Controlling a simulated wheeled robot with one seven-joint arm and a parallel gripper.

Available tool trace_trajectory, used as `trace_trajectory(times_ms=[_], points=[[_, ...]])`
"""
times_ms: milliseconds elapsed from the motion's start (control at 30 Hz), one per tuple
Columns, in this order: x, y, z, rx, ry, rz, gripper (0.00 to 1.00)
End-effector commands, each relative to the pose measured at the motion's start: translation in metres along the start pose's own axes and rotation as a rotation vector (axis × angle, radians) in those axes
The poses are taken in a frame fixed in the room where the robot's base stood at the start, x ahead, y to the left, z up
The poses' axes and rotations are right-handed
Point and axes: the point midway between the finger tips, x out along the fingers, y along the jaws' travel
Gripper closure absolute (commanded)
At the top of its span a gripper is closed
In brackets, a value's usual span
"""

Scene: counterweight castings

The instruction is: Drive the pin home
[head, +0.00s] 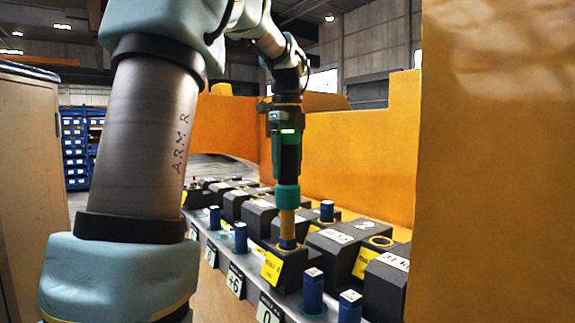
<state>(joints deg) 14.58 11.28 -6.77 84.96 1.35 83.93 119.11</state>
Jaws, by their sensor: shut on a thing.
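My gripper (288,233) points straight down over a dark grey casting (292,268) in the row, with its tan fingers below a teal cuff. It is shut on a blue pin (288,244), of which only a short stretch shows below the fingers. The pin looks upright at the yellow-ringed hole in the casting's top. A yellow label (271,268) is on the casting's front. How deep the pin sits in the hole cannot be told.
Other blue pins stand along the front ledge, including a near one (313,290) and a farther one (240,237). Several dark castings (339,240) line the row. Orange walls (368,150) rise behind it and at the right (490,200).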

Motion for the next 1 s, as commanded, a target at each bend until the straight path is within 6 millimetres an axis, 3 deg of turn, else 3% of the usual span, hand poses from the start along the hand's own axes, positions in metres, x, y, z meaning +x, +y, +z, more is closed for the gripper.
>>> trace_trajectory(times_ms=[1000], points=[[0.009, 0.0, 0.0, 0.0, -0.001, -0.002, 1.0]])
